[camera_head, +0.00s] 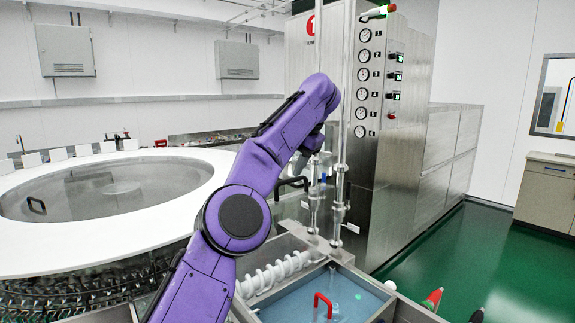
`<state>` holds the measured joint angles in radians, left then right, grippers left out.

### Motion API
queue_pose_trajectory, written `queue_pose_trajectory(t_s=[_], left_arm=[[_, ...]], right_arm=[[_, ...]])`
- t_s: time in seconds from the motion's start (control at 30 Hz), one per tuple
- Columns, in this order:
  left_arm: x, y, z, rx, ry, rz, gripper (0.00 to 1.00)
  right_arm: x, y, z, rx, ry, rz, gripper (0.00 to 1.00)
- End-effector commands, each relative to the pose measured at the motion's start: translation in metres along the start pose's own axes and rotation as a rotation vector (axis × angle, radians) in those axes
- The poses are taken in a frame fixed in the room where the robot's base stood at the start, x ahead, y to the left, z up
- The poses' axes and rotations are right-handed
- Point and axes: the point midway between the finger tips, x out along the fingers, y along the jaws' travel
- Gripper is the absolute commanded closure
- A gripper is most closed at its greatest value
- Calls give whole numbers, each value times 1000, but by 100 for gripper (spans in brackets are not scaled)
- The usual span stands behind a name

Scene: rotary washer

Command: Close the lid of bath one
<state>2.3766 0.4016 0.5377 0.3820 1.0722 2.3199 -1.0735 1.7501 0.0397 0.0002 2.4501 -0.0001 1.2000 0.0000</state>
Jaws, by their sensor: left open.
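A rectangular bath with a bluish surface (283,306) is at the bottom centre, with a red handle (323,303) over it. Behind it, a black handle (292,184) stands beside my purple left arm, on what looks like a raised metal panel. I cannot tell for certain which lid is bath one's. My left gripper (318,166) is at the end of the arm, above and behind the bath, near the vertical metal pipes. It is open; its fingertips are small and partly hidden. My right gripper is out of view.
A tall steel cabinet (300,70) with gauges stands behind the bath. Vertical metal pipes (340,140) rise beside my left gripper. A white coil (275,272) lies along the bath's left. A large round washer (30,235) fills the left.

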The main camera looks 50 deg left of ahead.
Motion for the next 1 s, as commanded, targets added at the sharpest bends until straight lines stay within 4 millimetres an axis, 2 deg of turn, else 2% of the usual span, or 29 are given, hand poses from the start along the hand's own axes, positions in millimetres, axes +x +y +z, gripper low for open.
queue_pose_trajectory(t_s=[0.03, 0.2, 0.3, 0.43, 0.63, 0.8, 1.0], left_arm=[[-12, 17, -4, 1, -66, -124, 60], [-35, 49, -16, 53, -264, -398, 60], [-40, 51, -18, 111, -325, -446, 60], [-36, 52, -18, 174, -326, -423, 60], [-15, 42, -12, 177, -324, -424, 60], [23, 22, 0, 175, -322, -423, 60], [47, 9, 9, 174, -323, -422, 60]], right_arm=[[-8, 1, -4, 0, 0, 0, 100], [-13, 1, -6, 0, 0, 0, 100], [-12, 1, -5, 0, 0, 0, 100], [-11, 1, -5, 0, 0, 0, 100], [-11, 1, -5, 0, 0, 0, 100], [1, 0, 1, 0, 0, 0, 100], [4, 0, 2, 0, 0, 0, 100]])
